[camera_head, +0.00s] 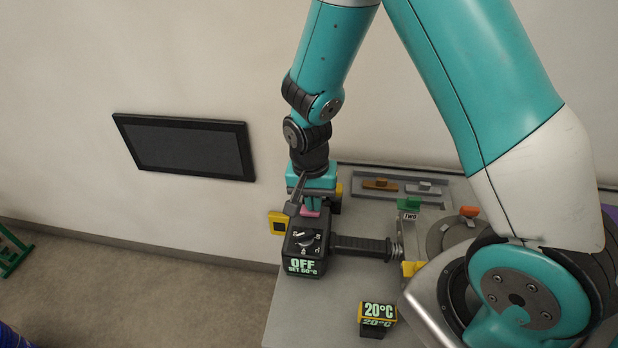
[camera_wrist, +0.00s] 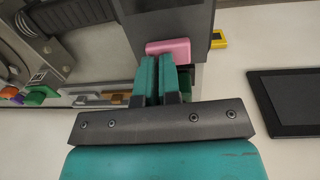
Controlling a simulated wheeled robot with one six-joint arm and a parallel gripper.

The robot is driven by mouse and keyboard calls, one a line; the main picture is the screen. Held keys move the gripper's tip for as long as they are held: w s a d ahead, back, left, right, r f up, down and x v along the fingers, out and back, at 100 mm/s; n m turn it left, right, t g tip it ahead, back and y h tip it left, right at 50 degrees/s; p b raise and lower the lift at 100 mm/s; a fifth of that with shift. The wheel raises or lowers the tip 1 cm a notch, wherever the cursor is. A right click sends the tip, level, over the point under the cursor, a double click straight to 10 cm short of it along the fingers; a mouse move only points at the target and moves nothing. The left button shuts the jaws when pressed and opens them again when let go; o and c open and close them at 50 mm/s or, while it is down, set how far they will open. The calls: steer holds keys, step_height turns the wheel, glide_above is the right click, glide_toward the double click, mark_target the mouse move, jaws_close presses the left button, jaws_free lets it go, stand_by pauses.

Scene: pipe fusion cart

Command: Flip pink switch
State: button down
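The pink switch (camera_head: 310,213) is a small pink block at the back of the black control box (camera_head: 305,268). The box has a dial on top and a display reading OFF and SET 50°C, the digits small. In the wrist view the pink switch (camera_wrist: 168,49) lies just beyond the fingertips. My gripper (camera_head: 312,204) is right above the switch; in the wrist view its teal fingers (camera_wrist: 159,58) are together with nothing visible between them. The tips overlap the switch's near edge in that view; I cannot tell whether they touch it.
A yellow-framed block (camera_head: 278,223) is left of the box. A black ribbed handle (camera_head: 360,245) runs right from it. A 20°C display (camera_head: 378,318) stands in front. A grey tray (camera_head: 370,188) lies behind, near a green block (camera_head: 409,203). A dark panel (camera_head: 185,147) hangs on the wall.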

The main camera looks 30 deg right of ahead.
step_height(320, 180, up, 17)
steer(key=a+b, duration=0.1)
steer(key=b, duration=0.1)
steer(key=shift+w+a+r, duration=0.15)
steer(key=shift+w, duration=0.3)
